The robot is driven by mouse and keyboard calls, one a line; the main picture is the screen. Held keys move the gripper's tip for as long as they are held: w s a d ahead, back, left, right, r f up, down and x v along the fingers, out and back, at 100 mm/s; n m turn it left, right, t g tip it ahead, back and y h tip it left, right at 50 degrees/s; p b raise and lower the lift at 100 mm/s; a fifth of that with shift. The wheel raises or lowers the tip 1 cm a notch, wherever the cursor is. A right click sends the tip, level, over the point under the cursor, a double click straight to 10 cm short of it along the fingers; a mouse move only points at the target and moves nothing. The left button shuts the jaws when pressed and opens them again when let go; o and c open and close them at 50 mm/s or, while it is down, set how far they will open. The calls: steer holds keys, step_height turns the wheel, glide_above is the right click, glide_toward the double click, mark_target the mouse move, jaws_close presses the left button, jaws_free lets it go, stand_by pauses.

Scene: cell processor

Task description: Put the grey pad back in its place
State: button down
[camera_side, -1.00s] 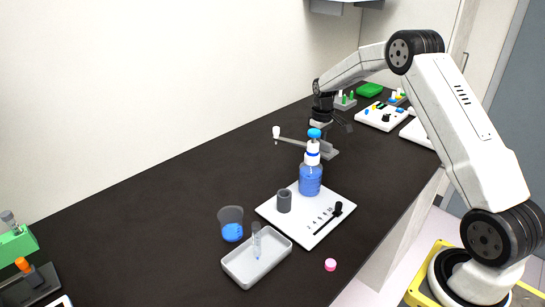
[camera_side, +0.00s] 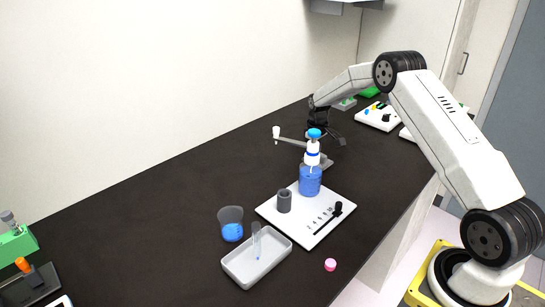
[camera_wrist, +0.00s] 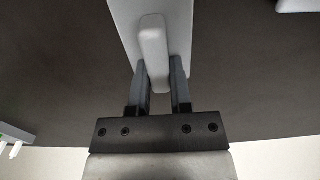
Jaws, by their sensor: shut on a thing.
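My gripper (camera_side: 326,138) is at the far part of the bench in the side view, behind the blue bottle. In the wrist view its two fingers (camera_wrist: 158,80) are shut on the raised light grey bar (camera_wrist: 152,42) of a flat light grey plate (camera_wrist: 180,22), which I take to be the grey pad. The plate runs out of the top of the wrist view. In the side view the pad is too small and too dark around the gripper to make out clearly.
A stand with a thin arm (camera_side: 291,139) is close to my gripper. Nearer are the blue bottle (camera_side: 310,180), white board (camera_side: 335,229), beaker (camera_side: 231,215) and tray (camera_side: 274,260). A board with coloured parts (camera_side: 372,121) lies behind right. The bench's left middle is clear.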

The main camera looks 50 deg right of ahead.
steer(key=shift+f, duration=0.2)
steer(key=c, duration=0.5)
jaws_free()
steer(key=shift+c, duration=0.2)
steer(key=shift+r, duration=0.1)
step_height(320, 180, up, 12)
stand_by(0.5)
steer(key=shift+a+r, duration=0.1)
